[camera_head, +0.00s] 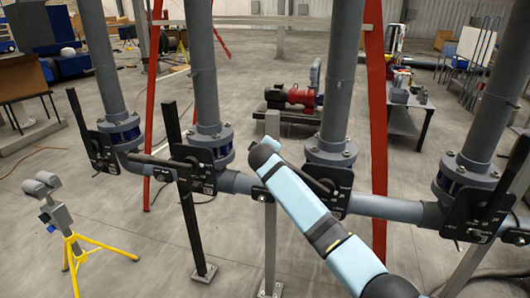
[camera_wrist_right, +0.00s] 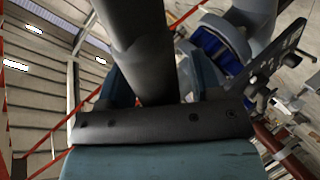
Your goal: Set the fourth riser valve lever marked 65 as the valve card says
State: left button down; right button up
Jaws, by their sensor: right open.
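The fourth riser valve, counted from the left, has a black plate (camera_head: 472,214) at the right. Its black lever (camera_head: 515,168) slants up and right to the picture's edge. Its markings are too small to read. My right arm reaches in from below and ends left of the third riser; its fingers cannot be made out there. In the right wrist view my right gripper (camera_wrist_right: 152,82) is open, with a thick dark bar or pipe (camera_wrist_right: 142,45) between its sides; contact cannot be told. A blue valve body (camera_wrist_right: 212,50) and a holed plate (camera_wrist_right: 275,60) stand right of it. My left gripper is out of view.
Three more risers carry black valve plates (camera_head: 102,152), (camera_head: 196,168), (camera_head: 335,188) along a horizontal grey pipe (camera_head: 385,207). Black and grey posts (camera_head: 187,205) stand in front. A yellow tripod stand (camera_head: 72,245) is at the left. No readable valve card shows.

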jog(key=b+v, duration=0.2)
jog(key=v, duration=1.1)
jog(key=shift+s, duration=0.3)
jog(key=s+d+f+m+g+y, duration=0.1)
jog(key=s+d+f, duration=0.25)
jog(key=f, duration=0.55)
jog(key=s+d+f+m+y, duration=0.1)
jog(key=s+d+f, duration=0.1)
jog(key=s+f, duration=0.45)
jog(key=s+d+f+m+g+y, duration=0.1)
jog(key=s+d+f, duration=0.2)
jog(key=f, duration=0.7)
jog(key=s+d+f+m, duration=0.1)
jog(key=s+d+f, duration=0.3)
jog(key=s, duration=0.5)
jog(key=s+d+f+m, duration=0.2)
jog(key=s+d+f, duration=0.1)
jog(key=s, duration=0.6)
jog(key=s+d+f+m, duration=0.2)
jog(key=s+d+f, duration=0.2)
jog(key=s, duration=0.5)
notch_tip(320, 180, down, 2)
jog(key=shift+s+d+f+y+p, duration=0.1)
jog(key=shift+s+d+y+p, duration=0.1)
jog(key=shift+d+y+p, duration=0.1)
